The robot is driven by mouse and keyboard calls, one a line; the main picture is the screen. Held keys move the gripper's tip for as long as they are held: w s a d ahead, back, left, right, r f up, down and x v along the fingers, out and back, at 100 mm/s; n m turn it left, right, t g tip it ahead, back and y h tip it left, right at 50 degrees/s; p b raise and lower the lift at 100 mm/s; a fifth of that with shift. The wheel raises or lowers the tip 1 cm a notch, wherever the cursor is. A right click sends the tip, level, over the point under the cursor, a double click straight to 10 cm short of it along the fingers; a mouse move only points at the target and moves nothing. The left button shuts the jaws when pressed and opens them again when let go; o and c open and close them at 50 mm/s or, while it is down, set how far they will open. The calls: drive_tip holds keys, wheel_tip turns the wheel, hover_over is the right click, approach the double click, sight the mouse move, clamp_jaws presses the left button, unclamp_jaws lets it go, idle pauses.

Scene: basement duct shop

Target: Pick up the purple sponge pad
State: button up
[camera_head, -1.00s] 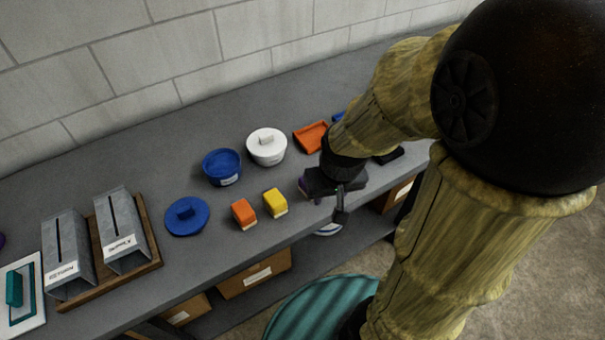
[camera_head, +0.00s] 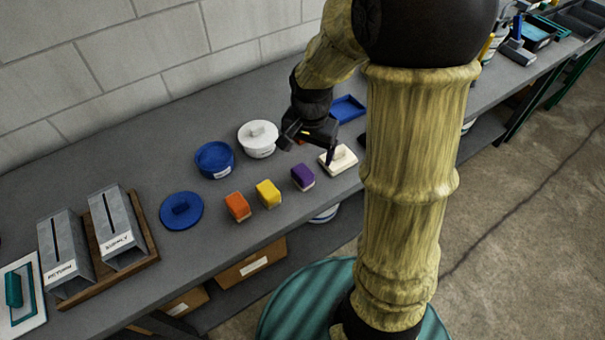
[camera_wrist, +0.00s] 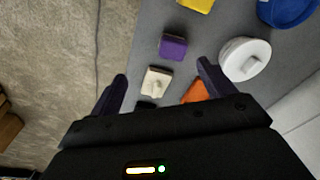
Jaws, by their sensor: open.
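The purple sponge pad (camera_head: 303,177) is a small block with a pale underside. It sits on the grey bench, at the right end of a row with a yellow pad (camera_head: 268,193) and an orange pad (camera_head: 237,206). My gripper (camera_head: 306,151) is open and empty, above the bench on the wall side of the purple pad and apart from it. In the wrist view the purple pad (camera_wrist: 173,46) lies beyond the open fingertips (camera_wrist: 162,72), roughly between their lines. Nothing hides the pad.
A cream block with a knob (camera_head: 339,159) sits just right of the purple pad. A white lidded pot (camera_head: 258,137), blue bowl (camera_head: 214,158) and blue lid (camera_head: 182,211) stand left. A blue tray (camera_head: 347,108) lies behind; an orange tray (camera_wrist: 195,92) is partly hidden by my gripper.

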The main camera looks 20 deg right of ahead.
sight(303, 171)
drive_tip(key=w+m, duration=0.2)
drive_tip(key=w+m+g, duration=0.1)
drive_tip(key=w+m, duration=0.2)
drive_tip(key=shift+w+d+f+m+p, duration=0.1)
drive_tip(key=shift+w+d+m+p, duration=0.1)
drive_tip(key=shift+w+m+p, duration=0.15)
wheel_tip(303, 171, down, 12)
drive_tip(key=shift+f+p, duration=0.1)
drive_tip(key=shift+p, duration=1.05)
drive_tip(key=shift+s+a+f+p, duration=0.1)
drive_tip(key=shift+f+p, duration=0.4)
drive_tip(key=shift+f, duration=0.8)
drive_tip(key=shift+s+f+p, duration=0.1)
drive_tip(key=shift+f+p, duration=0.35)
drive_tip(key=shift+f, duration=0.85)
